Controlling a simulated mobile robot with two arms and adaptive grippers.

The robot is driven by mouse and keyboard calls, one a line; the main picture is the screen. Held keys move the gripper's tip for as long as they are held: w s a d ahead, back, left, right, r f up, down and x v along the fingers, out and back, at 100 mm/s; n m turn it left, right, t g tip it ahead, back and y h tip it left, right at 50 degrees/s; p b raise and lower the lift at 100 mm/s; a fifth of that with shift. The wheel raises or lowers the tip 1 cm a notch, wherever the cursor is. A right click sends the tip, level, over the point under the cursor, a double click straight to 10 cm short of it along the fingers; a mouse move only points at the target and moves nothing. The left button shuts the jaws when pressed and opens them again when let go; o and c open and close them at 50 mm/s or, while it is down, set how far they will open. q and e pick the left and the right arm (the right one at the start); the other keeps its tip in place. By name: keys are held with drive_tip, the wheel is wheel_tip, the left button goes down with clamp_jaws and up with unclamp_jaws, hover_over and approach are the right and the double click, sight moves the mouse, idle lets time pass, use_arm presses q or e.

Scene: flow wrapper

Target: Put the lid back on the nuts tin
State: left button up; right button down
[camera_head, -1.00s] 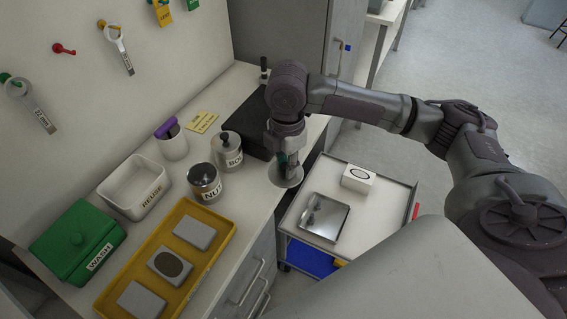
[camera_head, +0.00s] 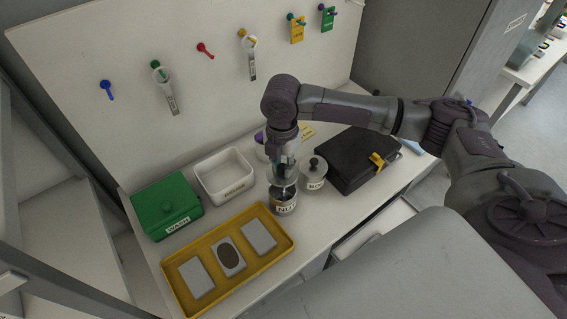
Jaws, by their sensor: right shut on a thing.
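The nuts tin (camera_head: 285,208), a metal can with a white label partly reading NUT, stands on the counter right of the yellow tray. My right gripper (camera_head: 285,178) is shut on the tin's round metal lid (camera_head: 284,187), right at the tin's mouth. The gripper hides much of the lid. I cannot tell whether the lid touches the rim or hovers just above it. My left gripper is not in view.
A lidded tin (camera_head: 314,174) stands close on the right, with a black case (camera_head: 358,158) beyond it. A white bin (camera_head: 224,175) and a green WASH box (camera_head: 166,205) stand left. The yellow tray (camera_head: 228,250) holds several grey blocks.

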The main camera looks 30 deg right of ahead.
sight(283, 177)
drive_tip(key=shift+f+b, duration=2.2)
drive_tip(key=shift+b, duration=0.5)
drive_tip(key=shift+s+f, duration=0.1)
drive_tip(key=shift+f, duration=0.75)
drive_tip(key=shift+p, duration=1.2)
drive_tip(key=shift+f+p, duration=0.15)
drive_tip(key=shift+p, duration=0.35)
drive_tip(key=shift+p, duration=0.5)
drive_tip(key=shift+c, duration=2.2)
unclamp_jaws()
